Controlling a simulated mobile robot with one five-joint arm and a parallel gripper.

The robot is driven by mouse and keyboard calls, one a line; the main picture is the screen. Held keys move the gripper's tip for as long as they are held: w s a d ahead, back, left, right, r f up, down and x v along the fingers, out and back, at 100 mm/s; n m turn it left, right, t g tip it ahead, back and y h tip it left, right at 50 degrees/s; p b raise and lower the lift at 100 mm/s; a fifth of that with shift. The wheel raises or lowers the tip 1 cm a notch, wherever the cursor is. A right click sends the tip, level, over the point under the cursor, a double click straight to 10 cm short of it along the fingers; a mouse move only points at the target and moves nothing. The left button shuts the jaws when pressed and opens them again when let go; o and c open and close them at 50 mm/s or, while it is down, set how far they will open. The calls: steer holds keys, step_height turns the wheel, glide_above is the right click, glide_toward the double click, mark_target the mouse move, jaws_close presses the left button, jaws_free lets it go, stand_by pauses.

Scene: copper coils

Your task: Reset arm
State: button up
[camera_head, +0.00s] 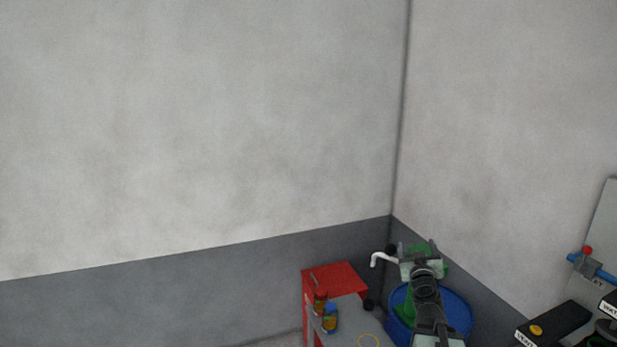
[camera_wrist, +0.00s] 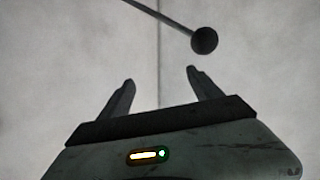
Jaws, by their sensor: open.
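My gripper (camera_wrist: 160,76) shows in the wrist view with its two dark fingers apart. Nothing is between the fingers, and the pale wall corner lies behind them. In the camera_head view my arm rises at the lower right, in front of a blue drum (camera_head: 462,308). The fingers are too small there to make out clearly. A dark rod with a round ball end (camera_wrist: 204,40) crosses the top of the wrist view, beyond the right fingertip. I cannot tell whether anything touches it.
A white bent pipe (camera_head: 382,258) is close to my arm. A black box with a yellow button (camera_head: 537,330) and a panel (camera_head: 603,235) stand right.

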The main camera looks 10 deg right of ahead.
steer(key=w+a+f+n+y, duration=0.2)
steer(key=a+y, duration=0.1)
steer(key=a, duration=0.4)
steer(key=w+a+f+n+y, duration=0.2)
steer(key=a, duration=0.6)
steer(key=s+a+f+n+g+y+b, duration=0.1)
steer(key=s+a+f+n+g+y, duration=0.15)
steer(key=a+f, duration=0.45)
steer(key=s+a+f+n+g+y, duration=0.2)
steer(key=a+f+g+y, duration=0.15)
steer(key=a, duration=0.75)
steer(key=s+a+f+g+h, duration=0.1)
steer(key=s+a+f+g, duration=0.1)
steer(key=s+f+g, duration=0.25)
steer(key=s+d+f+m+g+h, duration=0.2)
steer(key=s+d+f+m+g, duration=0.1)
steer(key=s, duration=0.3)
steer(key=s+d+f+m+g+h, duration=0.2)
steer(key=s+d+m+g, duration=0.1)
steer(key=s, duration=0.4)
steer(key=shift+s+d+f+m, duration=0.25)
steer(key=shift+d+f+m, duration=0.15)
steer(key=shift+d+m, duration=0.15)
